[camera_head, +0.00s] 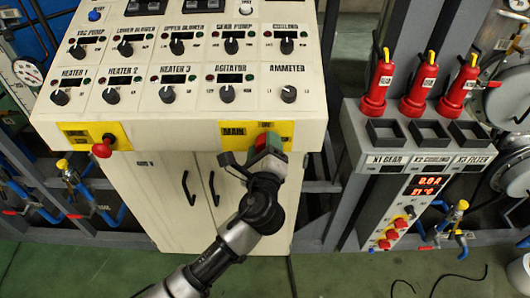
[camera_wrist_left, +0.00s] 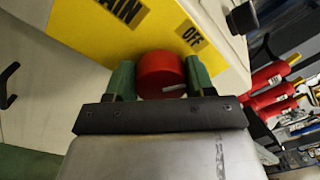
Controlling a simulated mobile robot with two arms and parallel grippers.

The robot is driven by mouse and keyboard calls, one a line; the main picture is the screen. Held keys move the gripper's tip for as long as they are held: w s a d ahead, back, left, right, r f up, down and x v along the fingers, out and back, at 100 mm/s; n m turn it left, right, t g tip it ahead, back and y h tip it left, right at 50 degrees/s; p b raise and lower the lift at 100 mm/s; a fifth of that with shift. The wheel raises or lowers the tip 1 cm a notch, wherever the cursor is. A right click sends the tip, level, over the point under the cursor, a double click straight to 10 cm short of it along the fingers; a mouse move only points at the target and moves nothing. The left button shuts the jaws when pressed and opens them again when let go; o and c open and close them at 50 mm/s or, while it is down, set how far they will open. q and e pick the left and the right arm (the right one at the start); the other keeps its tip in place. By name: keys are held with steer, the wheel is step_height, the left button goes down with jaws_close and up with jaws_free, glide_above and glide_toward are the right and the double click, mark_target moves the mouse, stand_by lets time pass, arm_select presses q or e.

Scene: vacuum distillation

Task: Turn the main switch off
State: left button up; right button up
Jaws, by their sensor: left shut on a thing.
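The main switch is a red round knob (camera_wrist_left: 161,74) on a yellow plate (camera_wrist_left: 120,40), between the words MAIN and OFF in the left wrist view. My left gripper (camera_wrist_left: 160,84) has one green finger on each side of the knob and is shut on it. In the head view the left gripper (camera_head: 265,157) reaches the front of the cream control panel, at the right end of the yellow MAIN label (camera_head: 233,132). It hides most of the switch there, and the knob's pointing direction cannot be told. My right gripper is not in view.
The control panel (camera_head: 185,60) carries rows of black knobs and small displays. Another red knob (camera_head: 102,147) sticks out at its front left. To the right, a grey stand holds several red handles (camera_head: 419,90) and a box with a lit display (camera_head: 424,188).

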arm_select(q)
steer(key=n+b, duration=0.2)
steer(key=n, duration=0.1)
steer(key=shift+f+n, duration=0.25)
steer(key=shift+n, duration=0.05)
steer(key=shift+n+b, duration=0.65)
steer(key=shift+n, duration=0.55)
steer(key=shift+r, duration=0.1)
steer(key=o, duration=0.9)
steer(key=s+b, duration=0.1)
steer(key=s, duration=0.4)
steer(key=s+b, duration=0.1)
steer(key=s, duration=0.4)
steer(key=shift+s+f, duration=0.2)
steer(key=shift+s, duration=0.2)
steer(key=shift+f, duration=0.1)
